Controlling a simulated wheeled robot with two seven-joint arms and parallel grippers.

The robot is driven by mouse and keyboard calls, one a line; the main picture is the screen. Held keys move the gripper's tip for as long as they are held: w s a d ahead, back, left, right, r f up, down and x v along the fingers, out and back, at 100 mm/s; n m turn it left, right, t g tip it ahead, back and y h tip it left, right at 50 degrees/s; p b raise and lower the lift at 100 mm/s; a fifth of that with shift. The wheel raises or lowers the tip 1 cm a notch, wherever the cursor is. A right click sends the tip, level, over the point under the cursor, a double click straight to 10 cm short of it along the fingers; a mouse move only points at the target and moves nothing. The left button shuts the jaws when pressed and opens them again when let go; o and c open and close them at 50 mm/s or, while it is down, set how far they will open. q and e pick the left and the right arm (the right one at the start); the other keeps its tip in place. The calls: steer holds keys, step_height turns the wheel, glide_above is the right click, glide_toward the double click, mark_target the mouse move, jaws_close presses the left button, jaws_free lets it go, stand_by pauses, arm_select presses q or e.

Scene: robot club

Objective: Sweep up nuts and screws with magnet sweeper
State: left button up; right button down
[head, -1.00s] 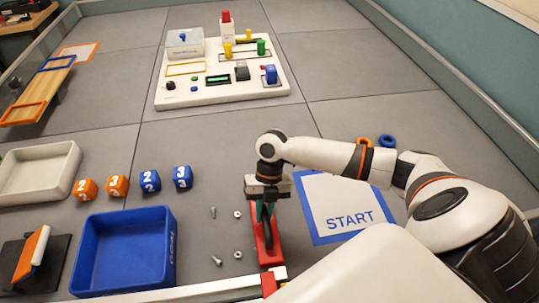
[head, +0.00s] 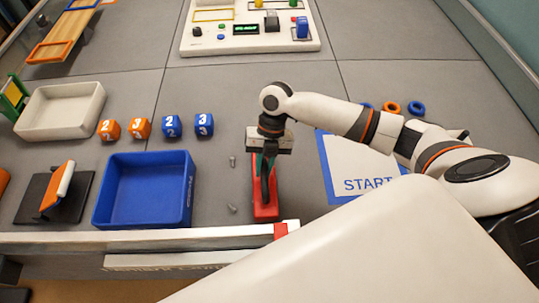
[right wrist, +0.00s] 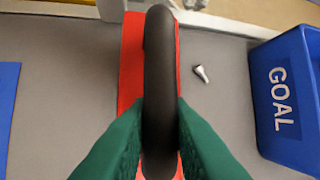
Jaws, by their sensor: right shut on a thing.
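The magnet sweeper has a red base (head: 266,207) and a black arched handle (right wrist: 160,60). My right gripper (head: 265,163) is shut on the handle, with its green fingers on both sides of it in the right wrist view. The sweeper stands on or just above the grey floor. One screw (head: 233,161) and another screw (head: 232,208) lie just left of it. One screw (right wrist: 201,73) shows right of the red base in the right wrist view. No nuts are visible; the sweeper's underside is hidden. My left gripper is not in view.
A blue GOAL bin (head: 143,222) stands left of the screws, close by. Numbered cubes (head: 139,127) and a white tray (head: 60,112) lie beyond it. A blue-edged START sheet (head: 350,165) is to the right. A low white wall (head: 150,240) runs along the near edge.

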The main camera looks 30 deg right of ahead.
steer(key=shift+w+a+b, duration=0.85)
steer(key=shift+w+a, duration=1.9)
steer(key=shift+a, duration=2.9)
step_height(320, 180, up, 12)
steer(key=p, duration=1)
steer(key=shift+r, duration=0.1)
steer(key=shift+a, duration=0.1)
